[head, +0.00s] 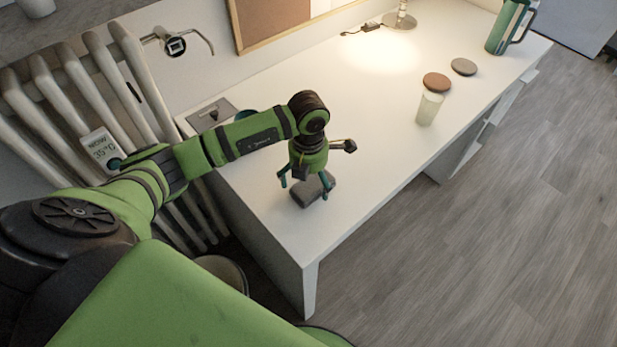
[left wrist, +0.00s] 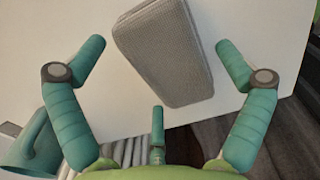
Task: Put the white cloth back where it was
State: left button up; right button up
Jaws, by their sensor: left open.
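A folded, ribbed cloth (head: 318,190), grey in the picture rather than white, lies on the white desk (head: 372,175) near its front left end. My left gripper (head: 305,182) is above it with its fingers open. In the left wrist view the cloth (left wrist: 165,52) lies between the two spread teal fingers (left wrist: 160,48), with a gap on each side. My right gripper is not in view.
A teal cup (left wrist: 36,146) is at lower left in the wrist view. A radiator (head: 85,85) stands left. The desk's middle is clear.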

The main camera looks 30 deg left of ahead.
aim_at(309, 179)
pick_arm(q)
jog(key=shift+r, duration=0.3)
notch_tip(309, 179, up, 12)
jog(key=b, duration=0.1)
jog(key=shift+f, duration=0.15)
